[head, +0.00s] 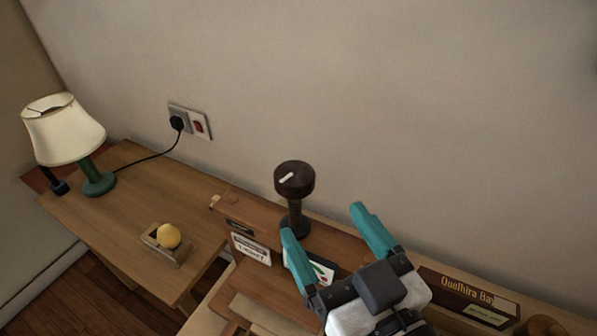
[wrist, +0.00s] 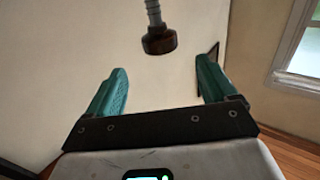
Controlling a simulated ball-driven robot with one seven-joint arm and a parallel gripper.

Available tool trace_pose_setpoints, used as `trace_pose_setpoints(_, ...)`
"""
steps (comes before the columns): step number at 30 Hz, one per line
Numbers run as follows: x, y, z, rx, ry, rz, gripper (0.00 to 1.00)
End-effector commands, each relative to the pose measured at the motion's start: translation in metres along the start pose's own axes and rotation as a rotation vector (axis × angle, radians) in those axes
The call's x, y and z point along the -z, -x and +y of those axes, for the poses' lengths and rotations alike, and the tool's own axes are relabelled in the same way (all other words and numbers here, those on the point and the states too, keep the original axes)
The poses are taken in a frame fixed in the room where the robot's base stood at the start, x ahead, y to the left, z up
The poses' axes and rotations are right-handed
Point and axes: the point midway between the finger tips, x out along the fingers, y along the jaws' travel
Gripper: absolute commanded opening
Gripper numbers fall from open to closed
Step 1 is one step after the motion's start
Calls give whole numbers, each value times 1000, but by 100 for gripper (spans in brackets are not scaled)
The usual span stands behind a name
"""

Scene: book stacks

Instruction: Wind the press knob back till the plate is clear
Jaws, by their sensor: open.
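The press knob (head: 294,178) is a dark brown round knob with a pale mark on its top. It stands on a dark upright post at the back of the wooden bench. In the wrist view the knob (wrist: 159,40) shows beyond the fingertips, between them, with a grey threaded screw running from it. My gripper (head: 322,221) is open and empty, to the right of the knob and apart from it in the head view. Its teal fingers also show in the wrist view (wrist: 162,75). I cannot make out the press plate.
A table (head: 120,222) at left holds a lamp (head: 64,132) and a small tray (head: 158,243) with a yellow round thing (head: 169,235). A label card (head: 251,250) stands below the knob. A sign (head: 468,293) is at right. The wall (head: 400,90) is close behind.

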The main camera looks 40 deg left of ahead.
Motion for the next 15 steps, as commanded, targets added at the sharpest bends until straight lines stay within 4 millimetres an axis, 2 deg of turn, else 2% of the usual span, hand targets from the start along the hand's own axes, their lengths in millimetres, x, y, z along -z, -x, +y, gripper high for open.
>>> trace_pose_setpoints(5,2,-20,-1,3,2,0,85)
trace_pose_setpoints(15,2,-81,-1,3,3,-1,85)
